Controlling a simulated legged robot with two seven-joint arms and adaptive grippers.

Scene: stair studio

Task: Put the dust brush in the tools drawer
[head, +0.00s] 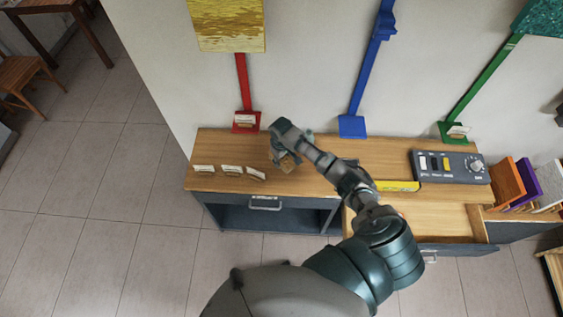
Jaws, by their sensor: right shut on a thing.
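My right gripper (287,156) is over the left half of the wooden bench top and is shut on a small tan-brown thing (288,164). This looks like the dust brush, but the gripper and wrist hide most of it. A drawer with a wooden inside (420,217) stands pulled out at the right front of the bench. I cannot read which one is the tools drawer. My left gripper is not in view.
Several small cards (231,170) stand on the bench's left end. A yellow bar (397,186) and a grey control box (448,166) lie to the right. Red (243,90), blue (370,65) and green (482,87) uprights rise behind. Tiled floor (110,190) is clear at left.

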